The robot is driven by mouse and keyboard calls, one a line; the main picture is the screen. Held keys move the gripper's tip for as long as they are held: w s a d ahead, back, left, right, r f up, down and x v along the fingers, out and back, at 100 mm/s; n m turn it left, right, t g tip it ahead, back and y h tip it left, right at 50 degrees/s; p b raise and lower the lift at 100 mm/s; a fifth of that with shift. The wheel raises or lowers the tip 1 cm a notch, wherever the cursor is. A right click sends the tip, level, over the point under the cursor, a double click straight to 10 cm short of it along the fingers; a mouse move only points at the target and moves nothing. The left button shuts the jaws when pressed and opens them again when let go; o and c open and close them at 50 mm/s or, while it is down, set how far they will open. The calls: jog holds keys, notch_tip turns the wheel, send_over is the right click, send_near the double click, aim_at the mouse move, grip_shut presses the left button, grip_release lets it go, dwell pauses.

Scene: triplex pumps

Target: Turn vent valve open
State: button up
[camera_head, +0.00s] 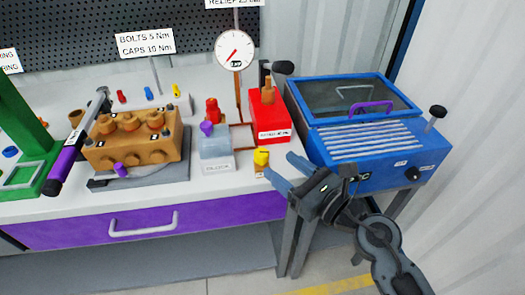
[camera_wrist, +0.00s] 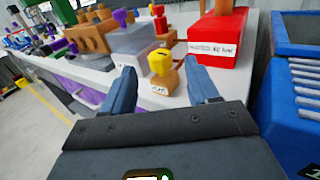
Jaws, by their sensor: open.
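The vent valve has a yellow knob (camera_head: 261,157) on a small tan body at the bench's front edge, with a small white label below it. In the wrist view the yellow knob (camera_wrist: 160,61) with a dark slot on top sits ahead of and between my fingers, and its label text is too blurred to read surely. My gripper (camera_head: 278,168) is open and empty, its blue fingers pointing toward the valve from the right. The gripper also shows in the wrist view (camera_wrist: 163,88), with a finger on each side of the valve and no visible contact.
A clear block (camera_head: 216,150) with a purple knob stands left of the valve. A red pump box (camera_head: 269,115) is behind it, below a pressure gauge (camera_head: 234,50). A blue cabinet (camera_head: 375,130) stands close on the right. A tan pump (camera_head: 135,138) and a torque wrench (camera_head: 78,145) lie further left.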

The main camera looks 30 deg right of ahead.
aim_at(266, 157)
jog(key=shift+a+f, duration=0.15)
jog(key=shift+a, duration=0.05)
jog(key=p+x, duration=0.1)
jog(key=x, duration=0.6)
jog(key=shift+w, duration=0.2)
